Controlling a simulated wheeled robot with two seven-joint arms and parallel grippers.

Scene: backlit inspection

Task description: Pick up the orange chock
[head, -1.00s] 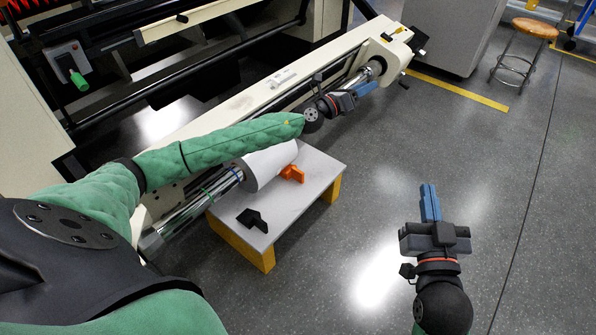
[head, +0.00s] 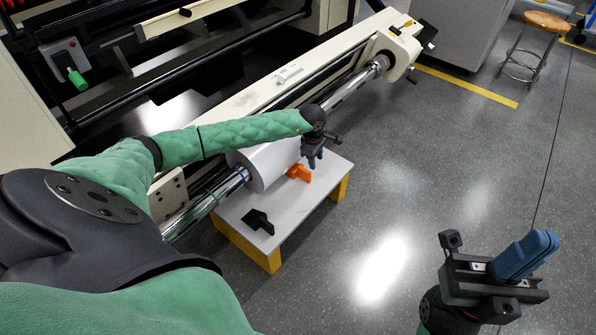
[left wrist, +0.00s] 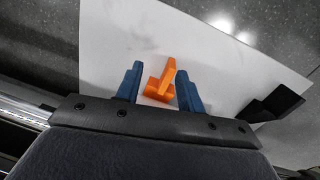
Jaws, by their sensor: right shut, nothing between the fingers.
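The orange chock (head: 299,172) lies on the white top of a low table (head: 290,208), beside the white roll. My left gripper (head: 313,162) points down just above and beside the chock. In the left wrist view the orange chock (left wrist: 160,84) shows between the two spread blue fingers of my left gripper (left wrist: 156,88), with gaps on both sides, so the gripper is open and empty. My right gripper (head: 527,255) is at the lower right over the floor, its blue fingers together with nothing between them.
A black chock (head: 258,221) lies on the table's near left part; it also shows in the left wrist view (left wrist: 275,103). The white roll (head: 268,164) on a metal shaft and the cream machine beam (head: 265,92) border the table's far side. Open floor lies to the right.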

